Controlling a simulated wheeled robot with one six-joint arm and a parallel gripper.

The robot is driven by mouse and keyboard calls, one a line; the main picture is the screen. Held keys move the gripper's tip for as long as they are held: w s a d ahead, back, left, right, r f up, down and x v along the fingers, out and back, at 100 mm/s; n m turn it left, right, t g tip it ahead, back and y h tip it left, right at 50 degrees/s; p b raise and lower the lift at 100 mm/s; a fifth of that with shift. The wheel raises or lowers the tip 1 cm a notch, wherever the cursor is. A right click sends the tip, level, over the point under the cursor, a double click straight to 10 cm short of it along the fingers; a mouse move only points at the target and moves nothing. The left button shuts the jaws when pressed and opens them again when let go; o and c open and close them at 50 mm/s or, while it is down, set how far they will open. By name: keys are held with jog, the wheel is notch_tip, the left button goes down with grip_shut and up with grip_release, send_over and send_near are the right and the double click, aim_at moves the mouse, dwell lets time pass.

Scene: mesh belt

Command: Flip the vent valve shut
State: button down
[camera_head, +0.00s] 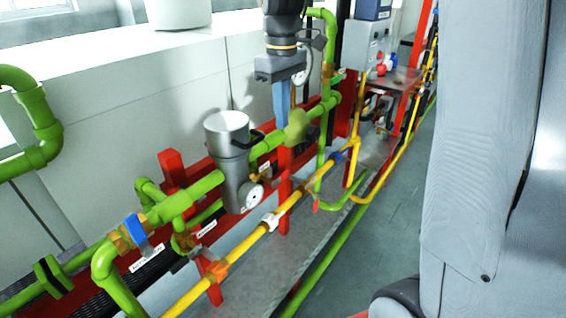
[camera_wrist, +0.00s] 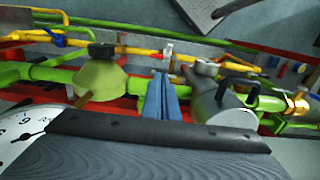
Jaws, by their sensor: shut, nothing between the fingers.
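I cannot tell which fitting is the vent valve; the labels are too small to read. A valve with a blue lever (camera_head: 134,229) sits on the green pipe at lower left, next to a white label. A yellow pipe carries a white handle (camera_head: 269,221) and a blue fitting (camera_head: 338,157). My gripper (camera_head: 282,121) points down, its blue-grey fingers together and empty. In the head view it appears beside the green bulbous fitting (camera_head: 297,127). In the wrist view the fingers (camera_wrist: 160,78) show between that fitting (camera_wrist: 98,80) and a grey canister (camera_wrist: 211,108).
The grey canister (camera_head: 232,150) with a gauge (camera_head: 254,196) stands left of my gripper. Red frame posts (camera_head: 283,190) and green pipes crowd the area. A grey control box (camera_head: 363,43) is behind. The grey floor (camera_head: 370,235) lies clear at right.

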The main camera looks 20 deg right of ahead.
aim_at(287, 170)
notch_tip(287, 170, down, 14)
jog(key=p, duration=0.3)
dwell(0.5)
jog(key=shift+w+d+f+p, duration=0.3)
jog(key=shift+d+f, duration=0.05)
jog(key=shift+f, duration=0.05)
dwell(0.9)
jog(key=shift+w+d+f, duration=0.2)
jog(key=shift+d+f, duration=0.1)
jog(key=shift+f, duration=0.2)
jog(key=shift+w+d+f, duration=0.1)
jog(key=shift+d+f, duration=0.05)
jog(key=shift+f, duration=0.45)
jog(key=shift+w+d+f, duration=0.1)
jog(key=shift+f, duration=0.45)
